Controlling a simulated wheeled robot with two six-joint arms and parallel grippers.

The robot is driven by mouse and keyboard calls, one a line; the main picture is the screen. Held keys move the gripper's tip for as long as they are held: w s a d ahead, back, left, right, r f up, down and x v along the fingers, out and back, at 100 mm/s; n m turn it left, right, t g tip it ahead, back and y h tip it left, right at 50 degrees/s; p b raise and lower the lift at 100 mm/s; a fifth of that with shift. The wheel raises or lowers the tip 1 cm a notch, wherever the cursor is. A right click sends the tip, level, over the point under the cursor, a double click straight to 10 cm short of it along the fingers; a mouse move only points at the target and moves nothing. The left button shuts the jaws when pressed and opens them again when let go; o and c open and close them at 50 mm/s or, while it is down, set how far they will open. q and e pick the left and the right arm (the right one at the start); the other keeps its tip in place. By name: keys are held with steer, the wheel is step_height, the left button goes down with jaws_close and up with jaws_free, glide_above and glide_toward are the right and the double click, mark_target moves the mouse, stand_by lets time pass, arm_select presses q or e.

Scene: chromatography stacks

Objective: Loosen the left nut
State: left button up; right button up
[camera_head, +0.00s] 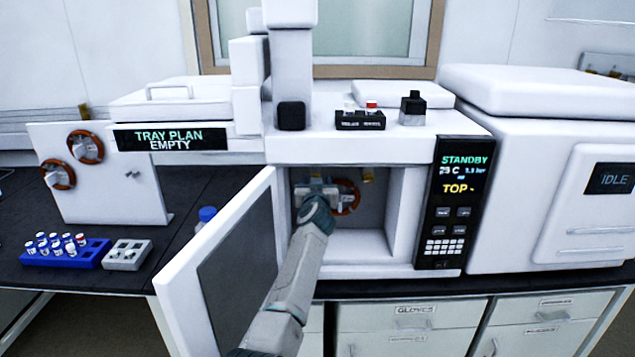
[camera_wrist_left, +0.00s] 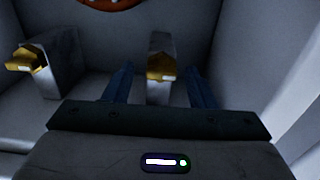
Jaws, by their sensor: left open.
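My left gripper (camera_head: 317,188) is inside the open oven compartment of the chromatograph, at its left part. In the left wrist view its two dark fingers (camera_wrist_left: 159,86) are open, one on each side of a grey post with a brass nut (camera_wrist_left: 161,68). I see a gap on both sides, so the fingers seem not to touch it. A second grey block with a brass nut (camera_wrist_left: 25,58) stands off to the left there. In the head view a brass nut (camera_head: 367,176) shows at the compartment's upper right; the left nut is hidden by my gripper. My right gripper is not in view.
An orange-brown coil (camera_head: 347,197) sits between the fittings. The oven door (camera_head: 228,262) stands open to the left of my arm. Compartment walls enclose the gripper closely. Left on the bench are a white coil stand (camera_head: 112,200), a blue vial rack (camera_head: 62,256) and a grey block (camera_head: 127,254).

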arm_select(q)
steer(key=shift+s+r, duration=0.1)
steer(key=c, duration=0.9)
steer(key=shift+a+f+n+p, duration=0.15)
steer(key=shift+n+p, duration=1.55)
steer(key=shift+n, duration=2.75)
steer(key=shift+a+f+n+p, duration=0.1)
steer(key=shift+n+p, duration=1.6)
steer(key=shift+n, duration=2.75)
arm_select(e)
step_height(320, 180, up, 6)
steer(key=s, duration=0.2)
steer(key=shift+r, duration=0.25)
